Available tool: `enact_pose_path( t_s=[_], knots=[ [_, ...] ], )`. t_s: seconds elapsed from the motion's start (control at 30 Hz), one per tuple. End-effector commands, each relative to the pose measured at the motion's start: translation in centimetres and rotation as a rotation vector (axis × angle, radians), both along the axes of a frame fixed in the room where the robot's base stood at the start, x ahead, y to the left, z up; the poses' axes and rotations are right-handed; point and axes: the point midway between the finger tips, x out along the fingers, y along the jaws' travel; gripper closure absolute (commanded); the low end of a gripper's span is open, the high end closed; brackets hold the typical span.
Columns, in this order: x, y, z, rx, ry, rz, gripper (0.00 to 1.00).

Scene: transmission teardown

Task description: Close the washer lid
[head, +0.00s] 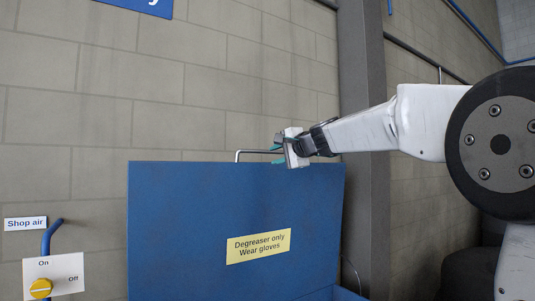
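The washer lid (180,225) is a blue panel standing raised and upright against the block wall, with a yellow "Degreaser only / Wear gloves" label (258,246) on it. A thin grey metal handle (252,152) runs along its top edge. My gripper (277,150) comes in from the right and is at the right end of this handle. Its two teal-tipped fingers look spread, one above and one below the bar. The gripper body hides the handle's right end, so contact cannot be told.
A dark grey column (364,220) stands right behind the lid. At lower left are a "Shop air" sign (25,224), a blue pipe (50,235) and a yellow On/Off knob (41,288). A blue edge of the washer (347,294) shows at the bottom.

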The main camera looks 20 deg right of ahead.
Motion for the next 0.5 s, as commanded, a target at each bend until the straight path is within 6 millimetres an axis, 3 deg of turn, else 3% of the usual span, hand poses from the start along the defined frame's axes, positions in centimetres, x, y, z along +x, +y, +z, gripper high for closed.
enact_pose_path(
  t_s=[0.03,0.2,0.5],
  knots=[
    [1.4,-0.7,0.7,0.04,-0.018,-0.024,0.71],
    [3.6,-1.6,1.8,0.11,-0.044,-0.061,0.71],
    [7.8,-0.4,1.4,0.111,-0.046,-0.062,0.71]
  ],
)
